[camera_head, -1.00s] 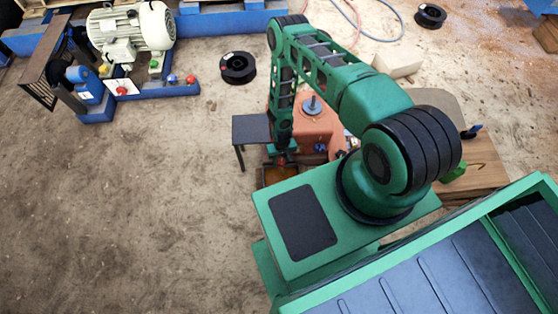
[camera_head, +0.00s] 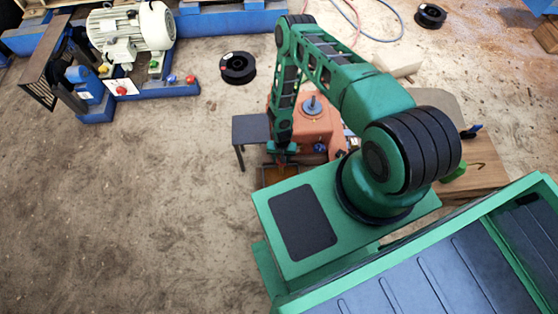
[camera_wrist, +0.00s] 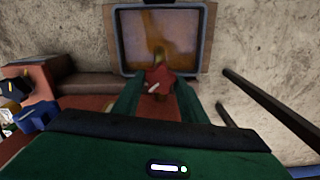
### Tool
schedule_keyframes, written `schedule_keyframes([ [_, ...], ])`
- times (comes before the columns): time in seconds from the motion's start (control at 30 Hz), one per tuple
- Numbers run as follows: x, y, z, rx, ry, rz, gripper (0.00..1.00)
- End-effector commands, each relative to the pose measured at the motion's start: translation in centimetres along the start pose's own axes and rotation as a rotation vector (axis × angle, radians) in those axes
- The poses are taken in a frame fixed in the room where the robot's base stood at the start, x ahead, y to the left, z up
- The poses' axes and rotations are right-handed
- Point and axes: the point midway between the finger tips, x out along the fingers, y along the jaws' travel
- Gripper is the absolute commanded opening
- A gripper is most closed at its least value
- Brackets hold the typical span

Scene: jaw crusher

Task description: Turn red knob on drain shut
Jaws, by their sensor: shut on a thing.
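The red knob (camera_wrist: 160,80) shows in the wrist view, star-shaped with a pale mark, on the drain just before a rectangular tray. My gripper (camera_wrist: 158,88) is shut on the knob, one green finger on each side of it. In the head view my gripper (camera_head: 283,156) points down beside the orange-red machine (camera_head: 316,118); the knob is hidden there. The tray (camera_wrist: 203,45) has a grey rim and a rusty brown inside, and lies directly beyond the knob.
A small dark table (camera_head: 250,128) stands left of the machine, its thin legs close to my gripper. Blue valve handles (camera_wrist: 38,116) are at left in the wrist view. A wooden board (camera_head: 482,165) lies at right. Open floor (camera_head: 130,210) spreads at left.

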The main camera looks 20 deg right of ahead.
Motion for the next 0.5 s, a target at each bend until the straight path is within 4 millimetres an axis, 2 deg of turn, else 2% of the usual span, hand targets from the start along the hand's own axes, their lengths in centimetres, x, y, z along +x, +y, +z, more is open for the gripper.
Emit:
schedule_keyframes([
  [0.03,-0.07,-0.54,0.01,0.006,-0.002,-0.010,0.16],
  [0.17,-0.08,-0.58,0.00,0.007,-0.002,-0.011,0.16],
  [0.2,-0.08,-0.58,-0.01,0.006,-0.002,-0.011,0.48],
  [0.23,-0.08,-0.56,-0.02,0.006,-0.002,-0.011,0.55],
  [0.5,-0.07,-0.28,-0.14,0.004,0.001,-0.006,0.57],
])
